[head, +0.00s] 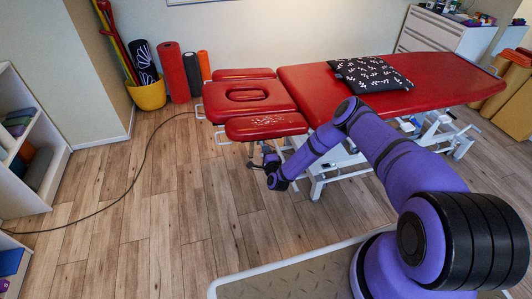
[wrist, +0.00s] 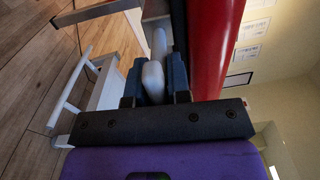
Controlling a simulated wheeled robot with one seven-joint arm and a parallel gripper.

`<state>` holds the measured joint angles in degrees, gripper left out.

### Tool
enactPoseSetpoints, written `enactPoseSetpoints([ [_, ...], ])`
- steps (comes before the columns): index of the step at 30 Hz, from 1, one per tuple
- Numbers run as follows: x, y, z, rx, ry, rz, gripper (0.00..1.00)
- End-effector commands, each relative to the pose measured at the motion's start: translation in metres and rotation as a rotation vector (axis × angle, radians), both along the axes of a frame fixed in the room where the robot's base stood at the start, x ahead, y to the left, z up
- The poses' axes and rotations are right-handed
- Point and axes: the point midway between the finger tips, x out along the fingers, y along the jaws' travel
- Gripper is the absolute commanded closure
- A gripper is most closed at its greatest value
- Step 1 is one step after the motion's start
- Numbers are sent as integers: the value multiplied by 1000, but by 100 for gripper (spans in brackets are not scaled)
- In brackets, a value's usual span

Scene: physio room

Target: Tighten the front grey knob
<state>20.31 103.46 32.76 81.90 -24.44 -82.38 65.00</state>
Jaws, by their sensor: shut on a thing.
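The front grey knob (wrist: 153,82) shows in the wrist view as a pale, rounded, elongated piece between the dark fingers. A pale rod (wrist: 159,45) runs on behind it under the table. My gripper (wrist: 154,76) is shut on the knob, one finger on each side. In the head view my gripper (head: 268,160) is low beside the near armrest of the red treatment table (head: 305,95). The knob cannot be made out there.
The table's white frame (head: 318,182) stands close to my gripper, and red padding (wrist: 207,45) is just right of the fingers in the wrist view. A black cable (head: 125,195) lies on the floor. A patterned cushion (head: 370,73) lies on the table. The left floor is mostly clear.

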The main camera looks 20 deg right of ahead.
Motion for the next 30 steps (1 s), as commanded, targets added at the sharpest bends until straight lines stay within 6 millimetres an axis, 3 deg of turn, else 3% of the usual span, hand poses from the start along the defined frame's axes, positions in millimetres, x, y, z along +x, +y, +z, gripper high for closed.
enactPoseSetpoints([
  [11, -1, 0, -1, 3, 2, -1, 100],
  [12, -1, 0, -1, 3, 2, -1, 75],
  [14, -1, 0, -1, 3, 2, -1, 61],
  [24, -3, 0, -1, 2, 1, 0, 61],
  [30, -27, 0, -1, 3, 3, 0, 61],
])
